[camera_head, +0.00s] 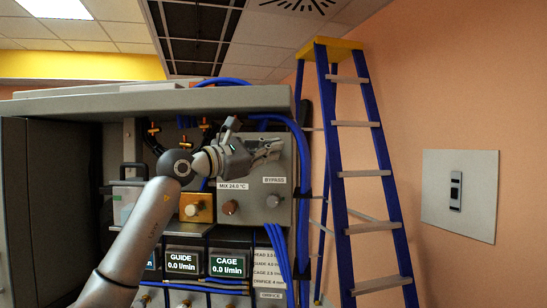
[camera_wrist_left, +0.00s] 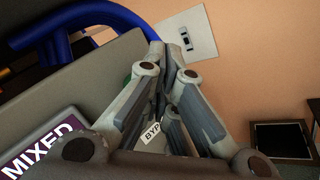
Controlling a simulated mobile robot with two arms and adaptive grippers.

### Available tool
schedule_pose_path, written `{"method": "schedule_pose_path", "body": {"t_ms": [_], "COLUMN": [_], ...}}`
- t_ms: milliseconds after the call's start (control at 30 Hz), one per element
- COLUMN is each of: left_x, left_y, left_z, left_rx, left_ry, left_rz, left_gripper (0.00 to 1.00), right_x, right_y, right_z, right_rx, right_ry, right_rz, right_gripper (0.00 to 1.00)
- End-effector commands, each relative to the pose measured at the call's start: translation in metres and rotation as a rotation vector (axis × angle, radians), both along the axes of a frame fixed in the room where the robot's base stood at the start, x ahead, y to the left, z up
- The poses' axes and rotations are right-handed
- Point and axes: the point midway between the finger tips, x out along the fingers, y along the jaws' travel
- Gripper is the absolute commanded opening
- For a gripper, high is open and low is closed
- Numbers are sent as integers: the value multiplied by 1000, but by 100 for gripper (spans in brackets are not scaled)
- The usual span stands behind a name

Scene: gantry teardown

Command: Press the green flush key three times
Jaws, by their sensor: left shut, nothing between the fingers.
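My left gripper (camera_head: 277,146) is shut and empty, in front of the upper part of the grey panel (camera_head: 251,201) in the head view. In the left wrist view the two fingers (camera_wrist_left: 168,55) come together in the middle. A small patch of green (camera_wrist_left: 127,78) shows beside a finger there and may be the green flush key, mostly hidden behind the finger. I cannot tell whether the gripper touches it. The head view shows no green key; my gripper covers that part of the panel. My right gripper is in neither view.
Below the gripper are a brown knob (camera_head: 230,207) and a grey BYPASS knob (camera_head: 273,201). Blue hoses (camera_head: 304,165) run along the cabinet's right edge. A blue stepladder (camera_head: 323,150) stands to the right. GUIDE and CAGE displays (camera_head: 227,265) read 0.0 l/min.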

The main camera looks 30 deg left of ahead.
Motion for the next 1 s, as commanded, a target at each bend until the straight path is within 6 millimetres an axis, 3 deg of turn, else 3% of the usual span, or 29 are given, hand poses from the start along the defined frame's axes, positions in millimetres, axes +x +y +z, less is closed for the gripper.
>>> {"method": "schedule_pose_path", "body": {"t_ms": [567, 1000], "left_x": [-14, -53], "left_y": [-7, -26], "left_z": [-1, -2], "left_rx": [1, 2], "left_ry": [-2, -2], "left_rz": [-1, -1], "left_gripper": [0, 0], "right_x": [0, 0], "right_y": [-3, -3], "right_z": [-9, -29], "right_rx": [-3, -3], "right_ry": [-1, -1], "right_rz": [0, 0], "right_gripper": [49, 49]}}
